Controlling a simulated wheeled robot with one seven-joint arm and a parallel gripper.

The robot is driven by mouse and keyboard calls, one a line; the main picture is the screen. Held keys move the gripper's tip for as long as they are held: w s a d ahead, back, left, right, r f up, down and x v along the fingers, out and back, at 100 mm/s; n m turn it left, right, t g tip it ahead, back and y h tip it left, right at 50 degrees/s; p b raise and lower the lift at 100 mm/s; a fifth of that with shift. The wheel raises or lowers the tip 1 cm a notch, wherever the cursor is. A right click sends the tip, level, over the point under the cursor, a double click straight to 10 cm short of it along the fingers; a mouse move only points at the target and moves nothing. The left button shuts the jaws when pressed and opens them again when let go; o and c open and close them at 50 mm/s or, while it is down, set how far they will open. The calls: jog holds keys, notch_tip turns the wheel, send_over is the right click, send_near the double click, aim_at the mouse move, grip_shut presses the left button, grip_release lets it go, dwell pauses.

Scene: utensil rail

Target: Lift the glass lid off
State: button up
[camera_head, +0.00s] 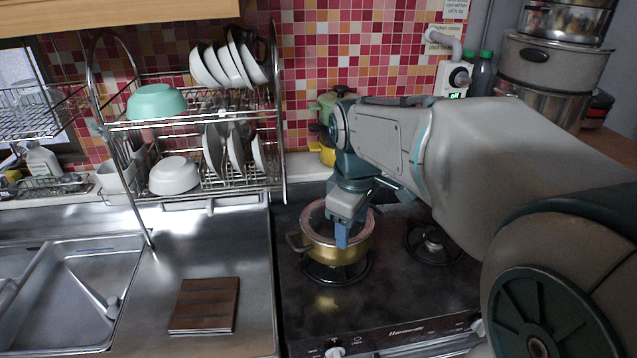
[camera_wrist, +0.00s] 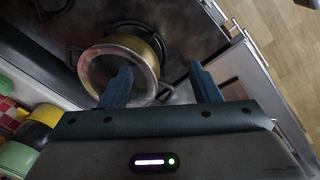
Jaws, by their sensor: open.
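A gold pot (camera_head: 335,252) with dark handles stands on the left burner of the stove. Its round glass lid (camera_head: 313,217) sits on top; in the wrist view the lid (camera_wrist: 108,66) is a clear disc with a light rim. My gripper (camera_head: 342,238) points down over the pot and hides part of the lid. In the wrist view my gripper (camera_wrist: 162,82) is open, with nothing between its fingers. The left finger overlaps the lid's lower edge and the right finger is out to the right of the pot. I cannot tell whether a finger touches the lid; its knob is not clear.
The right burner (camera_head: 432,243) is empty. A dish rack (camera_head: 200,190) with bowls and plates stands left of the stove. A dark wooden board (camera_head: 205,304) lies on the steel counter beside the sink (camera_head: 70,290). Green and yellow pots (camera_head: 326,150) stand behind the stove.

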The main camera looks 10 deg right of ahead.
jog(key=w+r+n+g+p, duration=0.1)
jog(key=w+r+n+p, duration=0.4)
jog(key=w+n, duration=0.75)
jog(key=shift+g, duration=0.3)
jog(key=f, duration=0.2)
jog(key=w+f, duration=0.1)
jog(key=f, duration=0.1)
jog(key=w+f, duration=0.1)
jog(key=f, duration=0.2)
jog(key=shift+w+d+b, duration=0.2)
jog(key=shift+w+b, duration=0.05)
jog(key=shift+b, duration=0.05)
jog(key=shift+w+d+f+p, duration=0.15)
jog(key=shift+f+p, duration=0.25)
jog(key=shift+f, duration=0.95)
jog(key=shift+s+d+f+p, duration=0.1)
jog(key=shift+f+p, duration=0.25)
jog(key=shift+f, duration=1)
jog(key=c, duration=1.2)
